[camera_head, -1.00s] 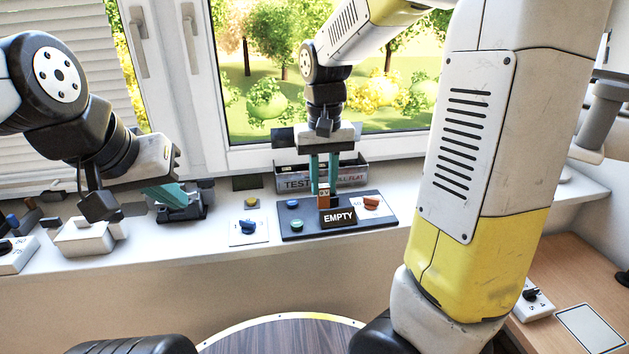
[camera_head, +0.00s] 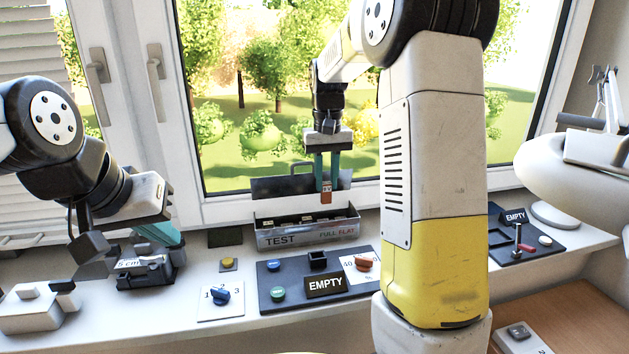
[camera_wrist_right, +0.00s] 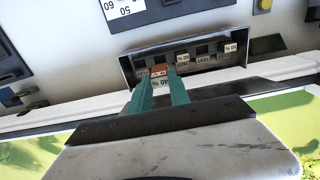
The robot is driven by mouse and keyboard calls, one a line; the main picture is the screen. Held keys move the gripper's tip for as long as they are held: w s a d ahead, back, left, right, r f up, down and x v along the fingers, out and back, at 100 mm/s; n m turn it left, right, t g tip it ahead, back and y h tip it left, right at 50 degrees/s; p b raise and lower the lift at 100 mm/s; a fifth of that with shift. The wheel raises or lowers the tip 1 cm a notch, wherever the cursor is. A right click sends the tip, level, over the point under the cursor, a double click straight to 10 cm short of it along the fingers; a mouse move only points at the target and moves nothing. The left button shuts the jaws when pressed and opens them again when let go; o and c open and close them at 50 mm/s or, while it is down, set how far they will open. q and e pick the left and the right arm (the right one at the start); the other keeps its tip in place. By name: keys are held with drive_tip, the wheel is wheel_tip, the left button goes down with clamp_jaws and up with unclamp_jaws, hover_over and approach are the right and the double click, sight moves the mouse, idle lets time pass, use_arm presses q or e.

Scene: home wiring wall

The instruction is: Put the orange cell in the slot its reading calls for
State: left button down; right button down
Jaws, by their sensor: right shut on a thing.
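My right gripper (camera_head: 327,178) is shut on the orange cell (camera_head: 326,192), holding it in the air above the long grey box (camera_head: 308,236) marked TEST and FULL FLAT. The right wrist view shows the orange cell (camera_wrist_right: 159,72) between the teal fingers, over the near edge of the box (camera_wrist_right: 128,66). A white label reading about 40 % shows there; I cannot tell whether it is on the cell. The box's row of slots has small labels, hard to read. My left gripper (camera_head: 160,234) hangs at the left near a black device; its finger gap is unclear.
The dark tester panel (camera_head: 268,301) stands before the box with an empty-looking black socket (camera_head: 318,261), knobs and an EMPTY sign (camera_head: 325,286). A blue knob (camera_head: 221,296) is left of it. Another EMPTY panel (camera_head: 527,246) is at right. The window is close behind.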

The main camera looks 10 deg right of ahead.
sight(326, 202)
drive_tip(key=shift+f, duration=2.9)
drive_tip(key=shift+f, duration=1.2)
drive_tip(key=shift+r, duration=0.1)
drive_tip(key=shift+r, duration=0.8)
drive_tip(key=shift+f, duration=0.9)
idle(0.4)
drive_tip(key=c, duration=1.1)
unclamp_jaws()
drive_tip(key=shift+s, duration=0.1)
drive_tip(key=shift+c, duration=0.2)
